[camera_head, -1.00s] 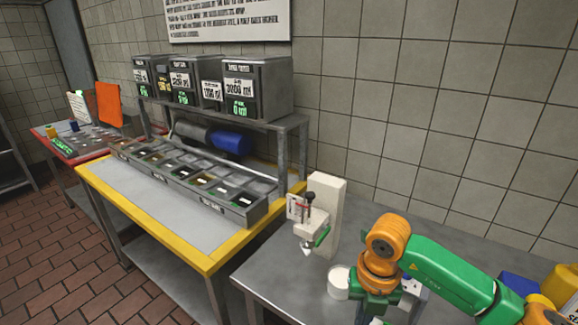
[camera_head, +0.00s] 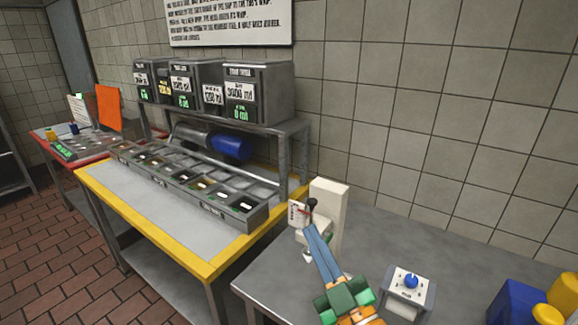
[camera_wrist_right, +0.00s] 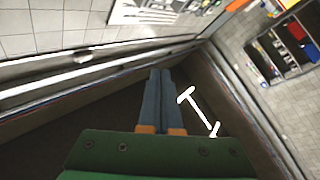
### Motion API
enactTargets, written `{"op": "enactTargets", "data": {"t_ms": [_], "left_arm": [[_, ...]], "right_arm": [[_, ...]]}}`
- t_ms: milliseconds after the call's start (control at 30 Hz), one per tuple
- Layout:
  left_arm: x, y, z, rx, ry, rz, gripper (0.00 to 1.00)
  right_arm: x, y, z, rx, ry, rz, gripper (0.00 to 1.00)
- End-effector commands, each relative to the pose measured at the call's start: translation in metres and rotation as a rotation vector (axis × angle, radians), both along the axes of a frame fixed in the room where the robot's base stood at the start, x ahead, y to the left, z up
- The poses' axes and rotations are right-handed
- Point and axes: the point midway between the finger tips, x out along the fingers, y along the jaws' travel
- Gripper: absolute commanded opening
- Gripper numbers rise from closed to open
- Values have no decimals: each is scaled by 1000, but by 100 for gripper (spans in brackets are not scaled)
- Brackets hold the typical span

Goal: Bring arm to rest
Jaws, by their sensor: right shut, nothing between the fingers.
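My right gripper (camera_head: 309,228) comes up from the bottom of the head view, green and orange with long blue fingers. The fingers lie together with nothing between them. In the head view they overlap the front of a cream-white dispenser stand (camera_head: 328,205); I cannot tell if they touch it. In the right wrist view the shut blue fingers (camera_wrist_right: 160,74) point away over a dark surface. My left gripper is in neither view.
A grey steel table (camera_head: 385,238) bears the stand and a white box with a blue knob (camera_head: 410,281). Blue (camera_head: 515,302) and yellow (camera_head: 547,314) containers are at lower right. A yellow-edged table (camera_head: 135,205) with a bin tray stands left. A tiled wall closes the back.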

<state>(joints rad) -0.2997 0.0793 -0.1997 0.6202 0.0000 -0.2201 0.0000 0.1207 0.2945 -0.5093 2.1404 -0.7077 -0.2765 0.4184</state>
Motion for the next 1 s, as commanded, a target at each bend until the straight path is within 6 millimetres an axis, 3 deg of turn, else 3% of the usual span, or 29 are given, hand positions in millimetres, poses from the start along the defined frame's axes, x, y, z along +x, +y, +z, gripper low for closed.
{"op": "enactTargets", "data": {"t_ms": [33,100,200,300,500,633,800,1000], "left_arm": [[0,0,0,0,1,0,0],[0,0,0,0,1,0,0],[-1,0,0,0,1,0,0],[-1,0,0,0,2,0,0],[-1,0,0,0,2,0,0],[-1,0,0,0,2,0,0],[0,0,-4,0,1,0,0],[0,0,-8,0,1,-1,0]], "right_arm": [[6,-31,-36,62,180,-121,0],[0,-70,-95,112,446,-271,0],[-32,-102,-166,132,769,-400,0],[-73,-117,-217,125,1028,-464,0],[-163,-125,-278,81,1448,-501,0],[-223,-124,-297,43,1687,-485,0],[-213,-122,-363,28,1710,-488,0],[-228,-123,-447,5,1756,-489,0]]}}
